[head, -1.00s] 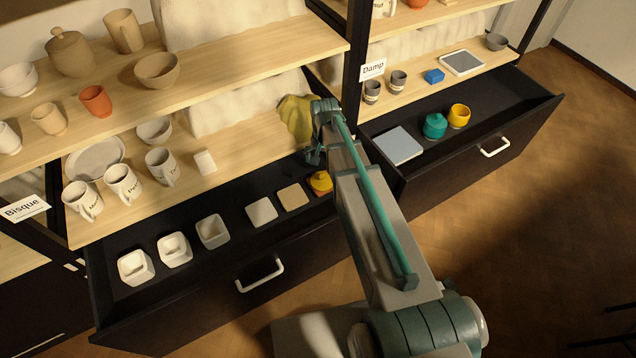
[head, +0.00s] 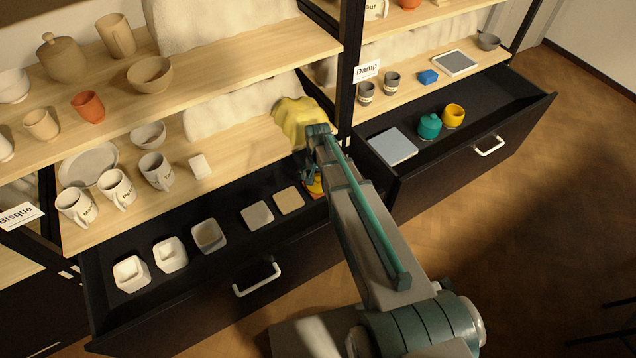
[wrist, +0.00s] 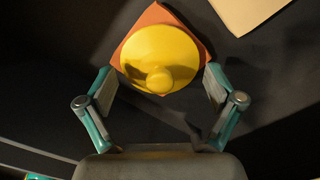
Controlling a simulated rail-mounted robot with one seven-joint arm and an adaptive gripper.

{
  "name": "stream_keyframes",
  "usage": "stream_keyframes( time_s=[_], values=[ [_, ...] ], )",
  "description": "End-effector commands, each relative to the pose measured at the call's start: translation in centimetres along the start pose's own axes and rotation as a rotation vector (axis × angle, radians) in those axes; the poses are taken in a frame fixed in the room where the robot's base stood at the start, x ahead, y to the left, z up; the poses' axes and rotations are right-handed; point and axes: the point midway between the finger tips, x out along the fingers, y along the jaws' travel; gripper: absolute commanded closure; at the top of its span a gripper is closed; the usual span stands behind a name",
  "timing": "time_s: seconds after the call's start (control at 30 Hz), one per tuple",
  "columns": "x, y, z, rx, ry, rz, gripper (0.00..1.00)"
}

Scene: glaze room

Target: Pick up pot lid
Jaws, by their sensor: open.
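The yellow pot lid (wrist: 160,55) is round with a small knob. In the wrist view it lies on an orange square tile (wrist: 131,41) on a dark surface. In the head view the lid (head: 314,184) sits at the right end of the open left drawer, partly hidden by my gripper (head: 308,172). In the wrist view my gripper (wrist: 158,82) is open and empty. Its two fingertips are either side of the lid's lower part, with a gap visible on both sides. I cannot tell the exact height above it.
A beige tile (head: 289,200), a paler tile (head: 257,215) and several white square pots stand left of the lid in the drawer (head: 205,300). A yellow cloth (head: 297,118) lies on the shelf above, close to my arm. The right drawer holds a teal pot (head: 429,126) and a yellow pot (head: 453,115).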

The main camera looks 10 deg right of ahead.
Motion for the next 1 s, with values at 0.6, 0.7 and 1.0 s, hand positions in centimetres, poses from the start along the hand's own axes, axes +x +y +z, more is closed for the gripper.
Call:
stream_keyframes(
  time_s=[0.6,0.7,1.0],
  values=[
    [0.11,0.02,0.02,0.0,-0.002,0.001,1.0],
    [0.18,0.02,0.03,0.0,-0.002,0.001,1.0],
    [0.35,0.03,0.05,0.0,-0.004,0.002,1.0]
  ],
)
